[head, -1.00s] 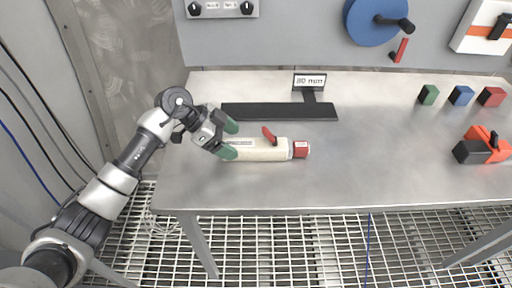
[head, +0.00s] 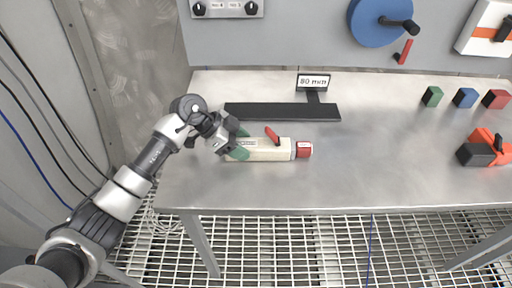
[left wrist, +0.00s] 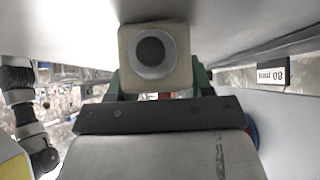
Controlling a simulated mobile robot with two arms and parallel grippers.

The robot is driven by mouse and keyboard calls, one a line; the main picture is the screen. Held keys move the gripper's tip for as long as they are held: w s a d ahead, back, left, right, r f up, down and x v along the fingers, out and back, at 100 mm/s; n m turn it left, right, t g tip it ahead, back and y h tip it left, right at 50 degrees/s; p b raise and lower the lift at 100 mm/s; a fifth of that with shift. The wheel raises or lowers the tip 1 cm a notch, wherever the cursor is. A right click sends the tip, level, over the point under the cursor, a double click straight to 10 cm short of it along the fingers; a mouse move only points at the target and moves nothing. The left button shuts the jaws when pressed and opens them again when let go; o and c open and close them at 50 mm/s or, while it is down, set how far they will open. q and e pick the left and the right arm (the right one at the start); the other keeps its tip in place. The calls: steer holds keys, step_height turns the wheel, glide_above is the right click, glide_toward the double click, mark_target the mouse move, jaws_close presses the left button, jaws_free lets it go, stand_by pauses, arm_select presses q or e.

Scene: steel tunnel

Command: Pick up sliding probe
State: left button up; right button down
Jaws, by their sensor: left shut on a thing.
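The sliding probe (head: 268,150) is a cream block with a red lever on top and a red end on the right. It is at the left part of the steel table in the head view. My left gripper (head: 238,146) has green fingers, shut on the probe's left end. In the left wrist view the probe's end face (left wrist: 152,56) shows a round dark recess, between the green fingers (left wrist: 158,82). I cannot tell whether the probe still touches the table. My right gripper is not in view.
A black bar (head: 282,112) with an "80 mm" sign (head: 313,82) lies behind the probe. Green (head: 432,97), blue (head: 465,98) and red (head: 496,99) blocks and an orange-black device (head: 484,149) are at the right. The table's middle is clear.

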mark_target(259, 144)
arm_select(q)
steer(key=shift+r, duration=0.1)
steer(key=r, duration=0.4)
steer(key=shift+d+r, duration=0.2)
steer(key=shift+r, duration=0.05)
steer(key=s+d+r, duration=0.5)
steer(key=d+r, duration=0.1)
steer(key=d, duration=0.4)
steer(key=shift+r+b, duration=0.2)
steer(key=shift+b, duration=0.15)
steer(key=shift+w+a+f+b, duration=0.25)
steer(key=shift+w+a+f, duration=0.6)
steer(key=shift+a+f, duration=0.85)
steer(key=shift+w+a+f+b, duration=0.3)
steer(key=shift+w+a+f, duration=0.5)
steer(key=shift+a+f, duration=0.85)
steer(key=shift+w+a+f+b, duration=0.25)
steer(key=shift+w+a+f, duration=0.6)
steer(key=shift+a+f, duration=0.85)
steer(key=shift+a+f, duration=0.15)
steer(key=shift+f, duration=0.35)
